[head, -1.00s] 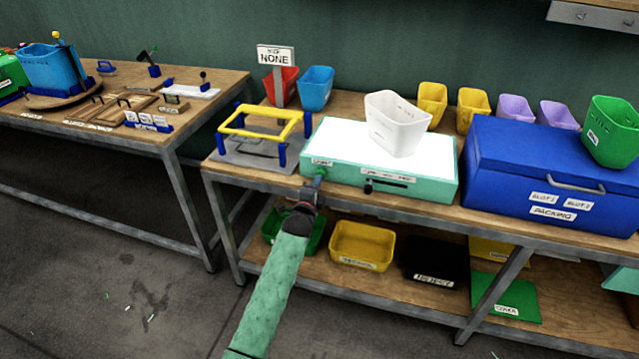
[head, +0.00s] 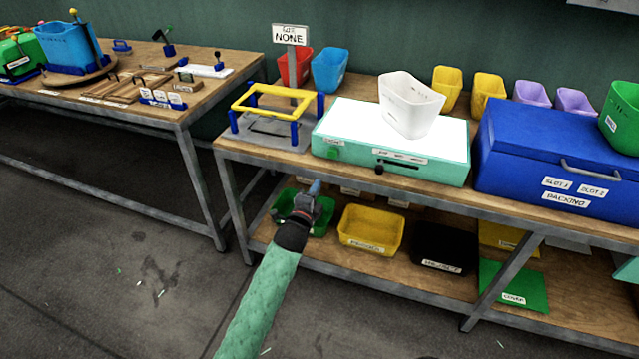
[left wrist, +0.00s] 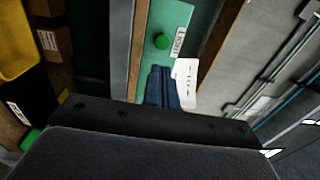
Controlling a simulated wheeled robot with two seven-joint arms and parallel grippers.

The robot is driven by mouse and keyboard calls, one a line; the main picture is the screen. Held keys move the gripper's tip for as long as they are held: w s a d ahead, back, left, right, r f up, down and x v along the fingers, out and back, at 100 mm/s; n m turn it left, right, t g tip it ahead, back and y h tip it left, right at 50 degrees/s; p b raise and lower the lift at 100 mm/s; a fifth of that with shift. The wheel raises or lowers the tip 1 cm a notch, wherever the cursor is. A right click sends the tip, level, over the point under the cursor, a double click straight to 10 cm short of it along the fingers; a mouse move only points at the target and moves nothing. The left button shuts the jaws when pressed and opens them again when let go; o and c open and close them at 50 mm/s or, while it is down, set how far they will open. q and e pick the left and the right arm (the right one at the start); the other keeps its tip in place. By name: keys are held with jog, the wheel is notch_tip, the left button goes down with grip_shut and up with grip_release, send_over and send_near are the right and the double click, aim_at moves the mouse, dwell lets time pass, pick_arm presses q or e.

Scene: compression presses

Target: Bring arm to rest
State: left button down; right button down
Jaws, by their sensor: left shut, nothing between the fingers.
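My left gripper (head: 314,188) is shut and empty. In the head view it hangs in front of the workbench, below the front edge of the bench top, with the green bin (head: 290,200) on the lower shelf behind it. In the left wrist view its closed fingers (left wrist: 162,88) point toward the green front of the light box (left wrist: 170,20), which has a round green button (left wrist: 162,41). The light box (head: 345,155) stands on the bench top, up and to the right of the gripper in the head view. My right gripper does not show.
A white bin (head: 408,110) stands on the light box. A yellow frame on blue posts (head: 275,100) is to its left and a blue packing chest (head: 530,150) to its right. The lower shelf holds a yellow bin (head: 370,232) and a black bin (head: 445,248).

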pick_arm(q)
jog(key=shift+s, duration=0.3)
dwell(0.4)
notch_tip(320, 180, down, 5)
jog(key=a+n+g+y, duration=0.2)
jog(key=n+g+y, duration=0.15)
jog(key=n, duration=0.45)
jog(key=s+a+f+n+g, duration=0.1)
jog(key=s+a+n+g, duration=0.25)
jog(key=s, duration=0.85)
jog(key=s+a+n+g, duration=0.3)
jog(key=s+n, duration=0.1)
jog(key=s, duration=0.8)
jog(key=s+a+f+n+g, duration=0.1)
jog(key=s+a+n+g, duration=0.25)
jog(key=s, duration=0.85)
jog(key=s+f+g, duration=0.2)
jog(key=s+f, duration=0.4)
jog(key=s, duration=0.7)
jog(key=shift+f+y, duration=0.15)
jog(key=shift+y, duration=0.2)
